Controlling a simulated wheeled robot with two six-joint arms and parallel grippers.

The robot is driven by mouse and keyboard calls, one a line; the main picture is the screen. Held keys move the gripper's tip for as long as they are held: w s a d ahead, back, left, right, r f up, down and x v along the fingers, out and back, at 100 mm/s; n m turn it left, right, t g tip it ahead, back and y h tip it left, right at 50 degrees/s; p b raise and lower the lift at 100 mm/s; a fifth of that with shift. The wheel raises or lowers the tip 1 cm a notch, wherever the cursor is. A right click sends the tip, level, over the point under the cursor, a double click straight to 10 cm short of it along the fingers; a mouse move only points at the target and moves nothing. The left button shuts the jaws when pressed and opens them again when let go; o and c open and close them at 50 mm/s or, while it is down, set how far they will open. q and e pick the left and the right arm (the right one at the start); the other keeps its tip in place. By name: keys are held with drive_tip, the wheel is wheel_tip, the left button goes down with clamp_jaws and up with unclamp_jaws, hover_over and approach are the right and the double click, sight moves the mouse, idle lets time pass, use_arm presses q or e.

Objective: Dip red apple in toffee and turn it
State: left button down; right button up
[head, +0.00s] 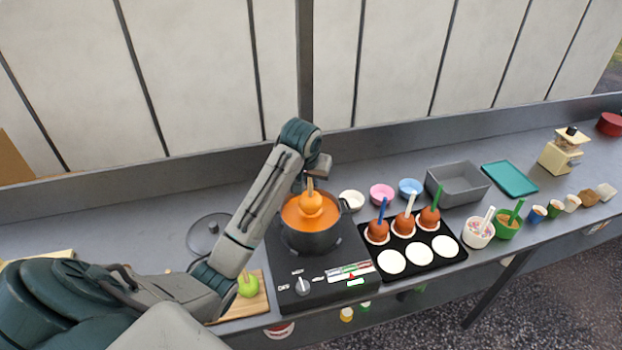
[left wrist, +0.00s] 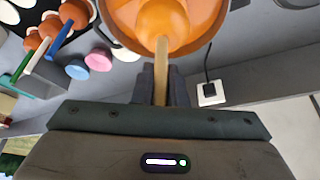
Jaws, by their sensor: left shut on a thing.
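A dark pot (head: 312,241) of orange toffee (head: 291,216) stands on the black hob (head: 315,278). An apple (head: 311,205) sits at the pot's middle, its visible upper part coated orange; its red skin does not show. How deep it is in the toffee is hard to tell. A pale wooden stick (head: 310,185) stands up from it. My left gripper (head: 314,178) is above the pot, shut on this stick. The left wrist view shows the stick (left wrist: 160,68) between the fingers (left wrist: 160,88) and the orange apple (left wrist: 163,25) beyond. My right gripper is not in view.
Right of the hob, a black tray (head: 437,264) holds coated apples with coloured sticks and white rounds. Small bowls (head: 382,193) and a grey bin (head: 458,182) stand behind. A green apple (head: 248,285) on a board and a pot lid (head: 209,234) lie left.

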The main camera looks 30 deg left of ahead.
use_arm(q)
drive_tip(key=shift+r, duration=3)
